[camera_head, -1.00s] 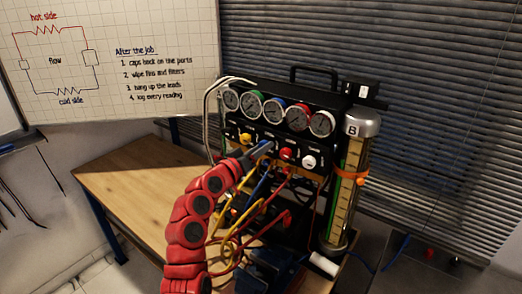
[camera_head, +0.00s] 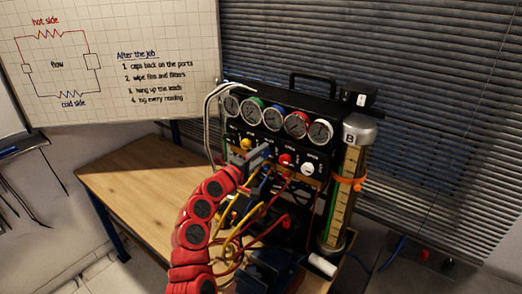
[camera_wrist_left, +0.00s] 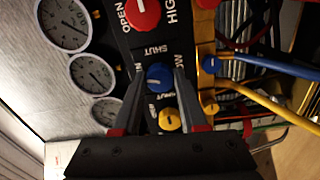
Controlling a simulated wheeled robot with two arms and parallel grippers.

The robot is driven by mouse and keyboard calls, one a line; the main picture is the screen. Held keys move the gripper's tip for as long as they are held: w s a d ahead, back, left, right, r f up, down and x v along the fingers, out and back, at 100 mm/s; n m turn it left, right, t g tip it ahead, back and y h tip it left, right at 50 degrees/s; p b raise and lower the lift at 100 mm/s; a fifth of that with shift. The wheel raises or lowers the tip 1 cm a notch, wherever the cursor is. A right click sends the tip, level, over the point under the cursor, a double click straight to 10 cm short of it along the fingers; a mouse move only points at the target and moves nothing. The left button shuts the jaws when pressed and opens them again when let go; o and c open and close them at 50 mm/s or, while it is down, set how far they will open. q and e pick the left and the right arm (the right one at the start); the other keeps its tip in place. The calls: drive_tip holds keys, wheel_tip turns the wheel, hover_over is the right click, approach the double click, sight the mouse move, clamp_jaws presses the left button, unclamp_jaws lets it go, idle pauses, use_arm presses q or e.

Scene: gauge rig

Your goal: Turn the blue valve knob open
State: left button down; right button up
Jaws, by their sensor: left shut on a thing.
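The blue valve knob (camera_wrist_left: 160,77) sits on the black front panel of the gauge rig (camera_head: 314,82). In the left wrist view it lies between the fingertips of my left gripper (camera_wrist_left: 159,73), which is shut on its sides. A short pale mark shows on the knob's face. The panel reads SHUT and OPEN beside the knobs. My right gripper is not in view.
A yellow knob (camera_head: 246,144), a red knob (camera_head: 285,159) and a white knob (camera_head: 307,168) share the row. Gauges (camera_head: 272,118) line up above. Yellow, blue and red hoses (camera_head: 232,243) hang below. A glass cylinder (camera_head: 343,195) stands right. The wooden table (camera_head: 125,185) is clear at left.

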use_arm(q)
drive_tip(key=n+p, duration=0.1)
drive_tip(key=n, duration=0.2)
drive_tip(key=shift+p, duration=0.4)
drive_tip(key=shift+f, duration=0.1)
drive_tip(key=shift+c, duration=2.2)
unclamp_jaws()
